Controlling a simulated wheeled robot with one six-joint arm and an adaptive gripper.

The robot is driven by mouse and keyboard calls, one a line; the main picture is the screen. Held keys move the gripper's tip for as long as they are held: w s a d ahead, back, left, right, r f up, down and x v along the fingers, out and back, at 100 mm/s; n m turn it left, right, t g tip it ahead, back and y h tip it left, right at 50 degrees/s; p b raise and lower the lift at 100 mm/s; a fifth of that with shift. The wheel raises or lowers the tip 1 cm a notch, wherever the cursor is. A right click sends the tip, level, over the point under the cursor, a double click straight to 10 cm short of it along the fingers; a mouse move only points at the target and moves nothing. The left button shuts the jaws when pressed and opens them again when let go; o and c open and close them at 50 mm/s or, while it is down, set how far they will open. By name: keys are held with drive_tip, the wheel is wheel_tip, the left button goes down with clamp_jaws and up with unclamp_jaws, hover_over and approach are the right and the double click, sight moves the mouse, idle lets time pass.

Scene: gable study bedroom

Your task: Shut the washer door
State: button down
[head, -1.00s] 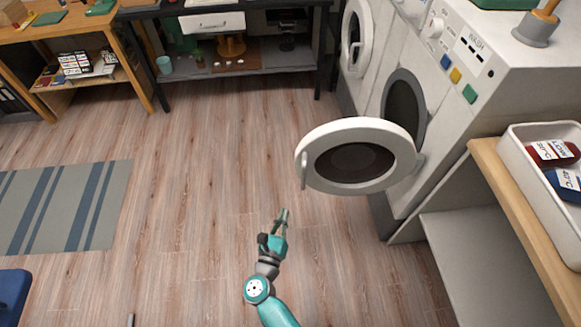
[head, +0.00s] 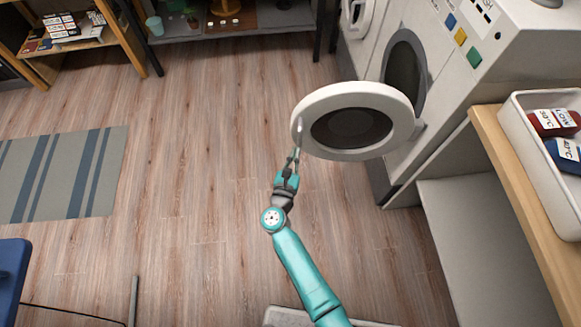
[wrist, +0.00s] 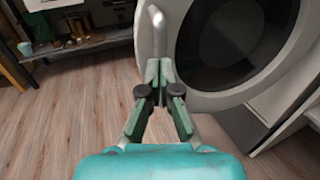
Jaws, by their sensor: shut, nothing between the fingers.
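The washer door (head: 314,107), a white ring around dark glass, stands wide open on the front of the white washer (head: 451,88). Its hinge is at the right, beside the dark round opening (head: 404,72). A light handle (head: 299,130) sits on the door's left edge; in the wrist view the handle (wrist: 157,22) rises just beyond my fingertips. My gripper (head: 294,156) is shut and empty at the door's left edge, close to the handle. In the wrist view my gripper (wrist: 160,68) overlaps the door's rim (wrist: 205,101); I cannot tell whether it touches.
A second machine with a round door (head: 356,14) stands behind. At right, a wooden-topped shelf (head: 497,145) carries a white bin (head: 515,140) with red and blue packages. A striped rug (head: 60,173) and blue object (head: 12,281) lie left. The middle floor is clear.

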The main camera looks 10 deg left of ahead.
sight(299, 140)
drive_tip(key=shift+w+d, duration=0.1)
drive_tip(key=shift+w, duration=1.45)
drive_tip(key=shift+w, duration=0.1)
